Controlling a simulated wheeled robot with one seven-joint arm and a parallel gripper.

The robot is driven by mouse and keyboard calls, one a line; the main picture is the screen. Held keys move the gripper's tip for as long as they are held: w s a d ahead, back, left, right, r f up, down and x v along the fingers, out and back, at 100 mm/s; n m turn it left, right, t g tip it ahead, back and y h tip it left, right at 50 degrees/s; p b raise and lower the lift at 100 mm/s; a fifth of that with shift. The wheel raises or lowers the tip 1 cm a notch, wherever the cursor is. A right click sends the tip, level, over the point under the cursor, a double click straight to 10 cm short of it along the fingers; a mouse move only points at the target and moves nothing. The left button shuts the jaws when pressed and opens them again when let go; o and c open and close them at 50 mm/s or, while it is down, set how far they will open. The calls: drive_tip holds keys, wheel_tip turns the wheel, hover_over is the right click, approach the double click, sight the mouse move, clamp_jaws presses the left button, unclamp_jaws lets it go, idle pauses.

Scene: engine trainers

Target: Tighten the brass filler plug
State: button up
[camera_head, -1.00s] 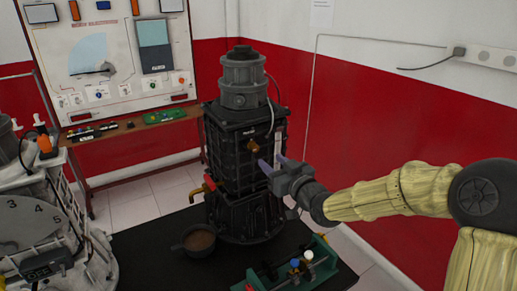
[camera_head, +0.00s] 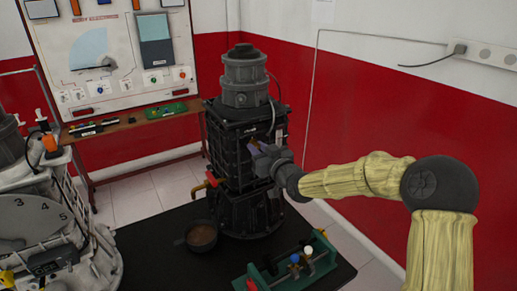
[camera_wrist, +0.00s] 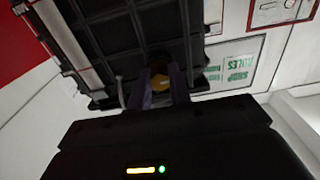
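The brass filler plug (camera_wrist: 160,84) shows in the wrist view on the dark ribbed face of the black engine trainer. In the head view, the trainer (camera_head: 230,128) stands upright, and my gripper covers most of the plug. My gripper (camera_head: 257,150) is at the trainer's right-hand face, coming from the right. Its two purple fingers (camera_wrist: 162,86) stand on either side of the plug, still apart. Whether the pads touch the plug cannot be made out.
A dark pan of brown liquid (camera_head: 201,236) sits on the black table (camera_head: 150,262). A green fixture with coloured knobs (camera_head: 288,268) lies at the front right. A red-handled tap (camera_head: 211,179) sticks out at the trainer's left. A grey engine trainer (camera_head: 35,225) fills the left.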

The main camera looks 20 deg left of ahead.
clamp_jaws()
drive_tip(key=shift+m, duration=0.5)
drive_tip(key=m+b, duration=0.2)
drive_tip(key=m, duration=0.1)
drive_tip(key=shift+m, duration=0.3)
drive_tip(key=m+b, duration=0.1)
drive_tip(key=m, duration=0.3)
drive_tip(key=m+b, duration=0.2)
drive_tip(key=m, duration=0.3)
drive_tip(key=shift+m, duration=0.4)
drive_tip(key=m+b, duration=0.1)
drive_tip(key=m, duration=0.2)
drive_tip(key=shift+r+m, duration=0.1)
drive_tip(key=shift+m, duration=0.2)
